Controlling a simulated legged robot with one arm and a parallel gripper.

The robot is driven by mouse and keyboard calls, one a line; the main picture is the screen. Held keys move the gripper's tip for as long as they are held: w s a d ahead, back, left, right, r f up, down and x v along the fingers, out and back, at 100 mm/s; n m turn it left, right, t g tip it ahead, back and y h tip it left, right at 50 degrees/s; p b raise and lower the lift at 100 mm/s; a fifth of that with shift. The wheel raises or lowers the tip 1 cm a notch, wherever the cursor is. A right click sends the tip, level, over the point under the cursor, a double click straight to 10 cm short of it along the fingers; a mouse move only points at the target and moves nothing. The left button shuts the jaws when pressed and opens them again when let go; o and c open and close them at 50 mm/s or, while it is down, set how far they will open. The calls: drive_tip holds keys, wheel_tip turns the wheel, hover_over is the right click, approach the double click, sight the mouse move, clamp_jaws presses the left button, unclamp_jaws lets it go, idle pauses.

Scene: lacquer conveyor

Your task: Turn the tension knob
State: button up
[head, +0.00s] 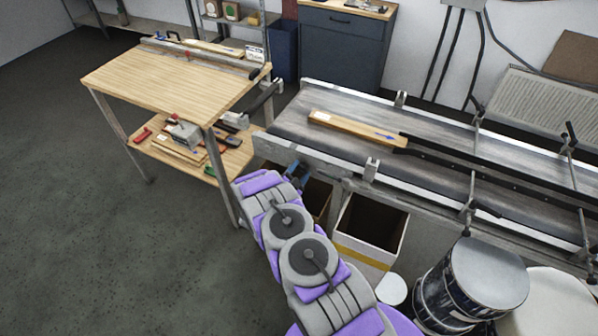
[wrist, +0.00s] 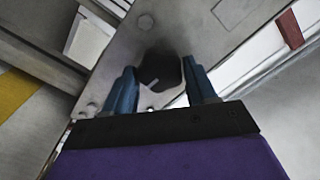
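The tension knob appears to be the dark round shape (wrist: 162,68) on a grey metal plate (wrist: 215,38) in the wrist view. A small pale mark shows near its lower left. My gripper (wrist: 161,75) has two blue fingers spread apart, one on each side of the dark shape. I cannot tell whether either finger touches it. In the head view my gripper (head: 298,172) is low beside the near left end of the conveyor (head: 285,150). The knob is not visible there.
A wooden workbench (head: 170,80) stands left of the conveyor. An open carton (head: 365,258) and dark drums (head: 465,280) stand along its near side. A wooden board (head: 350,127) lies on the belt. The floor at the left is clear.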

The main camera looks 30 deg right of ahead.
drive_tip(key=o, duration=0.3)
drive_tip(key=shift+o, duration=0.2)
drive_tip(key=p+v, duration=0.1)
drive_tip(key=v, duration=1.6)
drive_tip(key=shift+a+p, duration=0.2)
drive_tip(key=shift+p, duration=0.1)
drive_tip(key=shift+f, duration=0.1)
